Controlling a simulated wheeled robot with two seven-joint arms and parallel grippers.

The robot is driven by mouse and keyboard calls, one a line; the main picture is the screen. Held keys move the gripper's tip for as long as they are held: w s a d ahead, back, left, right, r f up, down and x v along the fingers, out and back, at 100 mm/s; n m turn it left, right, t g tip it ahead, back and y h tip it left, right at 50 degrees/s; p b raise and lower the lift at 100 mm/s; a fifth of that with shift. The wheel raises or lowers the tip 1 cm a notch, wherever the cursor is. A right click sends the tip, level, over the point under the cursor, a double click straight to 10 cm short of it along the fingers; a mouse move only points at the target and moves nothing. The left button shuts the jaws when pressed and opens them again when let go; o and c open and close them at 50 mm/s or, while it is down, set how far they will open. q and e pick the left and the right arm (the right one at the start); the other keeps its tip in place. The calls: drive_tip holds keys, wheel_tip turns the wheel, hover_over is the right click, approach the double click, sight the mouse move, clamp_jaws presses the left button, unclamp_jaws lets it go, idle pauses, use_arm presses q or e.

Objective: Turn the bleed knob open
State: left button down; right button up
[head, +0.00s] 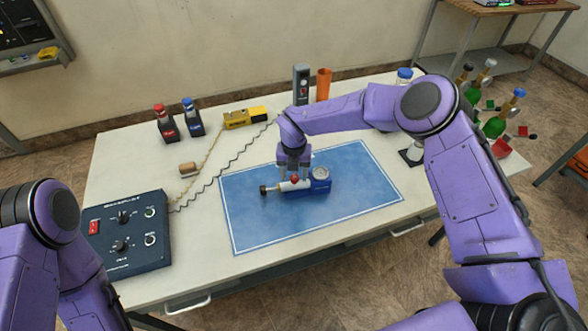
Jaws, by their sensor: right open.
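The oxygen trainer (318,186) is a small blue unit with a round gauge (319,172). It lies on the blue mat (345,207) on the table. A black knob (263,190) sticks out at its left end on a pale stem. A small red part (295,179) shows on its top, between my right gripper's fingers; I cannot tell for sure which of these is the bleed knob. My right gripper (294,174) points down over the unit, open, its fingers around the red part. Whether they touch it is unclear. My left gripper is out of view; only my left arm shows.
A dark control box (128,235) with dials stands at the table's left, with a coiled cable (222,168). Two small bottles (180,121), a yellow device (244,117) and an orange cylinder (323,85) stand at the back. Green bottles (494,125) stand at right. The mat around the unit is clear.

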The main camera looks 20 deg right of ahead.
drive_tip(key=shift+s+f, duration=0.1)
drive_tip(key=shift+s, duration=0.05)
clamp_jaws()
